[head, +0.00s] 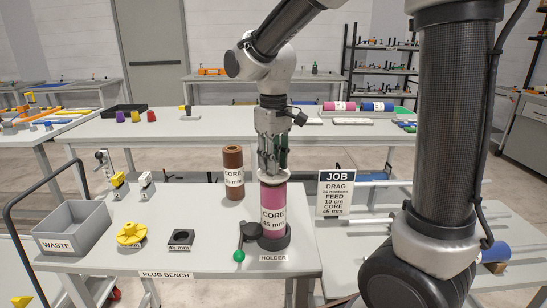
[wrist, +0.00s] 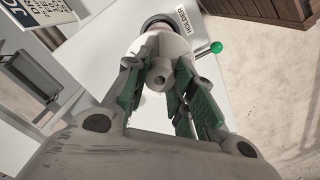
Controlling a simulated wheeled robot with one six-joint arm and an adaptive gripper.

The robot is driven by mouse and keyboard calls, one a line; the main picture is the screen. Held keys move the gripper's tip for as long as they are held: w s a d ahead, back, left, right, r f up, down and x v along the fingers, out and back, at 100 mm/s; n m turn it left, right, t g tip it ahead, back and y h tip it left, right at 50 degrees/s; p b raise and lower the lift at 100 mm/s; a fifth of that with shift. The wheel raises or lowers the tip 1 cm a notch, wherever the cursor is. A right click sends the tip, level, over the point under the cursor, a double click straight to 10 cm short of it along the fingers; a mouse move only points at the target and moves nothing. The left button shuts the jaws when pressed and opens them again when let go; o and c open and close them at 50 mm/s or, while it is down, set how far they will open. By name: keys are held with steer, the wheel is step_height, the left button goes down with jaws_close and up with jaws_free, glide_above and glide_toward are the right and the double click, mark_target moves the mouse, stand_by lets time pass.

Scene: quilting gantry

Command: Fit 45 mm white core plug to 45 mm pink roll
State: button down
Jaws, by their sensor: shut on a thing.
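The pink roll (head: 272,200) stands upright in the black holder (head: 274,241) on the plug bench, its label reading CORE 45 mm. My gripper (head: 272,170) points down directly over the roll's top end. In the wrist view my gripper (wrist: 165,85) has its green finger pads closed around the white core plug (wrist: 160,72), whose round knob with a dark hole faces the camera. The plug's wide pale body is over the roll's end, in line with the holder. The fingers partly hide the contact, so I cannot tell whether the plug is inside the core.
A green-knobbed lever (head: 239,256) sits at the holder's left front. A brown roll (head: 233,184) stands behind left. A yellow plug (head: 130,233), a black plug (head: 181,240) and a grey waste bin (head: 72,228) are farther left. A JOB sign (head: 337,193) stands at right.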

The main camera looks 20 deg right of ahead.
steer(key=shift+f, duration=1.05)
steer(key=c, duration=1.1)
jaws_free()
step_height(320, 180, up, 12)
steer(key=shift+r, duration=0.1)
steer(key=shift+w, duration=0.1)
